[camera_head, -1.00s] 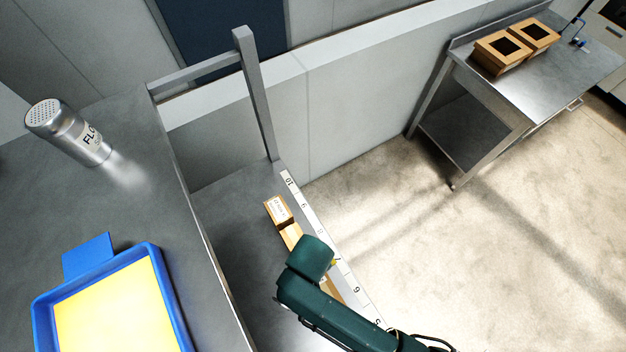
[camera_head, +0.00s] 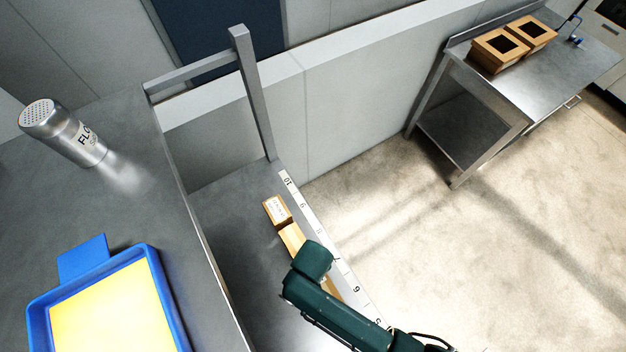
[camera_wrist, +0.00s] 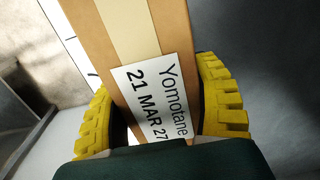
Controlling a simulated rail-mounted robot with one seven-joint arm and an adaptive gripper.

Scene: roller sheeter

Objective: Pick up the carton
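In the wrist view, a brown carton (camera_wrist: 171,38) with a pale tape strip and a white label reading "Yomotane 21 MAR 27" lies between the yellow fingers of my gripper (camera_wrist: 155,95). One finger is on each side. A narrow dark gap shows between the left finger and the carton; the right finger is very close to its side, and contact is unclear. The label's lower end meets the green gripper body. In the head view, several cartons stand in a row on the grey lower surface: a labelled one (camera_head: 277,211) and another (camera_head: 291,238) beside my green arm, which hides the fingers.
A numbered scale strip (camera_head: 312,222) runs along the surface's right edge. A grey post (camera_head: 252,95) stands at its far end. At left are a blue tray (camera_head: 172,300) and a metal shaker (camera_head: 62,132). Two open boxes (camera_head: 493,62) stand on a far steel table (camera_head: 545,85).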

